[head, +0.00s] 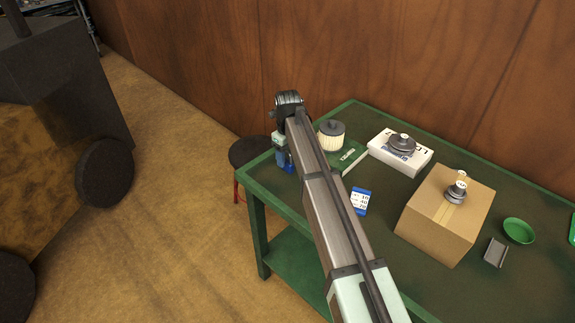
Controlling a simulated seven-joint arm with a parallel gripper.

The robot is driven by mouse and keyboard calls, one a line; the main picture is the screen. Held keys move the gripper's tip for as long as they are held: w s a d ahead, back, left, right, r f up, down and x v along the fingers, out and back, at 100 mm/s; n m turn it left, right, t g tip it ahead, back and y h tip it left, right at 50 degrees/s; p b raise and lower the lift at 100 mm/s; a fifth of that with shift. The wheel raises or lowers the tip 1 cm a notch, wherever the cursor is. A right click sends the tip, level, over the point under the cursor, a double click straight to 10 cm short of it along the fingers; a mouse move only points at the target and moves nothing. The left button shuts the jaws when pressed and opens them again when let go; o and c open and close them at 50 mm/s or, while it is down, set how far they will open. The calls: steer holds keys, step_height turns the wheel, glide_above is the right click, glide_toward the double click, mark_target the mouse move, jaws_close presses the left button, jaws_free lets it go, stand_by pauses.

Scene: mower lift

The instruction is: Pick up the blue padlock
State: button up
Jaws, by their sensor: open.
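A small blue object (285,160), which looks like the blue padlock, is at the far left corner of the green table (259,184). It is partly hidden by my wrist and arm, so its shape is hard to make out. My gripper (281,146) hangs down from the end of my arm right at the blue object. It is open. Its fingers are too small and covered to tell whether they are around the padlock, touching it or just above it.
A ribbed filter (331,138), a green book (348,157) and a blue-and-white card (360,200) lie near my arm. A white box (412,162) carries a dark metal part. A cardboard box (432,232), a green bowl (518,231) and a stool (247,153) are around.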

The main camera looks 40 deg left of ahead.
mark_target(287, 161)
steer(key=shift+f, duration=1.55)
steer(key=shift+c, duration=0.4)
jaws_close()
